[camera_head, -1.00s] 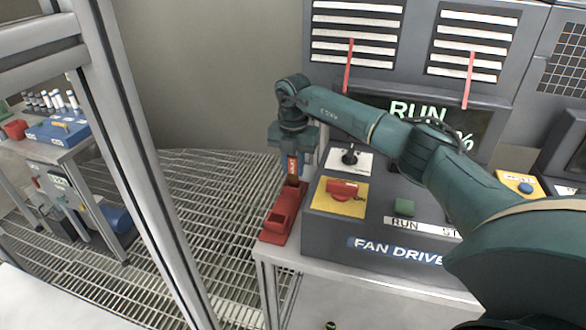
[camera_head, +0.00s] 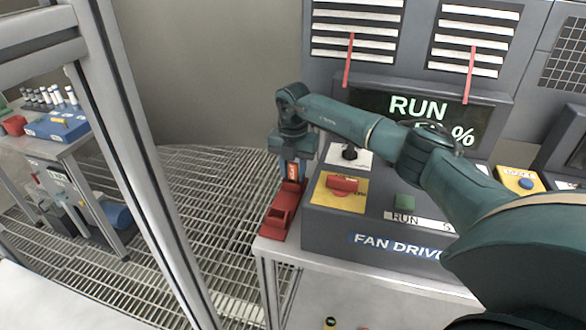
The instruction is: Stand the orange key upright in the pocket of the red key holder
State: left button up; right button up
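The orange key (camera_head: 292,172) is upright in my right gripper (camera_head: 293,168), which is shut on it and points down. The red key holder (camera_head: 279,222) lies at the left edge of the bench, beside the fan drive box. The key is at the far, raised end of the holder, and its lower part is hidden there. It looks to be in the pocket, but I cannot tell how deep. The near end of the holder has an open, empty recess. My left gripper is not in view.
The grey fan drive box (camera_head: 375,242) stands close on the right, with a red switch (camera_head: 342,183) and a black knob (camera_head: 349,153). A metal post (camera_head: 135,165) rises at left. Beyond it is another bench with a blue tray (camera_head: 58,128). Grating floor lies between.

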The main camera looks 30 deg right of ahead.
jog(key=shift+o, duration=1.3)
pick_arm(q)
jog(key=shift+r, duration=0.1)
pick_arm(e)
jog(key=shift+r, duration=0.15)
pick_arm(q)
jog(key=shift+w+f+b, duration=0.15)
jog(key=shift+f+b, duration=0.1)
jog(key=shift+b, duration=0.35)
pick_arm(e)
notch_tip(320, 180, up, 12)
jog(key=shift+f, duration=0.15)
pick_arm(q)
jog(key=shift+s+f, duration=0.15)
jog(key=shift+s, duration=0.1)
pick_arm(e)
jog(key=shift+r, duration=0.6)
